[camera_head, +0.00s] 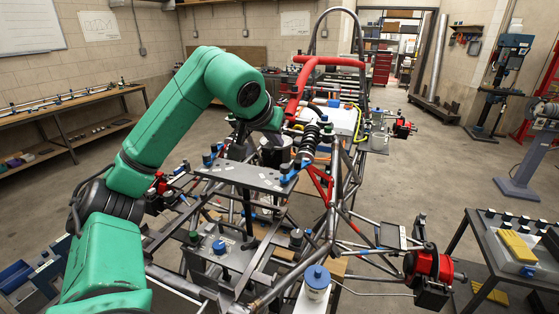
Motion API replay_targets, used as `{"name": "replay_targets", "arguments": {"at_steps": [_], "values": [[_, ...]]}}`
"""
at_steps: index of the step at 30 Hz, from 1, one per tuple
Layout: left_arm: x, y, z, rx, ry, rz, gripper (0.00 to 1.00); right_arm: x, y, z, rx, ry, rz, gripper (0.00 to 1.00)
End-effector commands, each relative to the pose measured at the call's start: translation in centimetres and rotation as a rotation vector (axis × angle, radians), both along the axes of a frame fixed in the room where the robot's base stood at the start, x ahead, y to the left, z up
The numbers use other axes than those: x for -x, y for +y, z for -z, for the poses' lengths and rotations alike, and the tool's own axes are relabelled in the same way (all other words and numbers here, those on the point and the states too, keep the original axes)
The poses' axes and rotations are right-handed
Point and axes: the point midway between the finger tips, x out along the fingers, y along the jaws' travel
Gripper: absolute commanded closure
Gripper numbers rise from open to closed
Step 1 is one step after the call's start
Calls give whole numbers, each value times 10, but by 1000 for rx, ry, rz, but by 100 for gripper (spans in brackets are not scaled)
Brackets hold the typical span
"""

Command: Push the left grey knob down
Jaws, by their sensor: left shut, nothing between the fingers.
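My left arm comes in from the left, and its dark gripper (238,151) points down over the grey metal plate (245,178) on the tube chassis. The gripper is shut with nothing held. Its fingertips are small and dark against the parts behind, so I cannot tell whether they touch anything. Small knobs and posts stand around the plate. A dark grey knob (296,238) stands to the right of a blue knob (219,246). I cannot tell for certain which one is the left grey knob. My right gripper is not in view.
The chassis tubes (331,170) and a red bar (310,72) rise behind the plate. A blue-capped white container (316,283) stands at the front. Benches stand at the left (60,118) and right (500,262).

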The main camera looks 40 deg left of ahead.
Motion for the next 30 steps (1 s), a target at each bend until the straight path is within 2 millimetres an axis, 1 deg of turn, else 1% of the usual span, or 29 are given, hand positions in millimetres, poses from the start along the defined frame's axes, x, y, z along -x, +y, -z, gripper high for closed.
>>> {"name": "replay_targets", "arguments": {"at_steps": [1,2,5,6,10,14,23,28,30], "values": [[-7,2,8,0,4,0,100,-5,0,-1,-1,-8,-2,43],[-11,4,12,0,4,0,100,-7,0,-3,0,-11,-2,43],[-24,8,29,0,5,1,100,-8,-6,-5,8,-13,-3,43],[-23,9,39,-5,6,-1,100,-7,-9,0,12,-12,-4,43],[-22,8,57,-3,3,0,100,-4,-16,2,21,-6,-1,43],[-22,8,64,-1,0,1,100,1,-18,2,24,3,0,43],[-22,7,66,0,0,1,100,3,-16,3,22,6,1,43],[-22,7,86,-2,3,1,100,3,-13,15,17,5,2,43],[-23,7,88,-1,0,1,100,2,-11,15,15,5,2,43]]}}
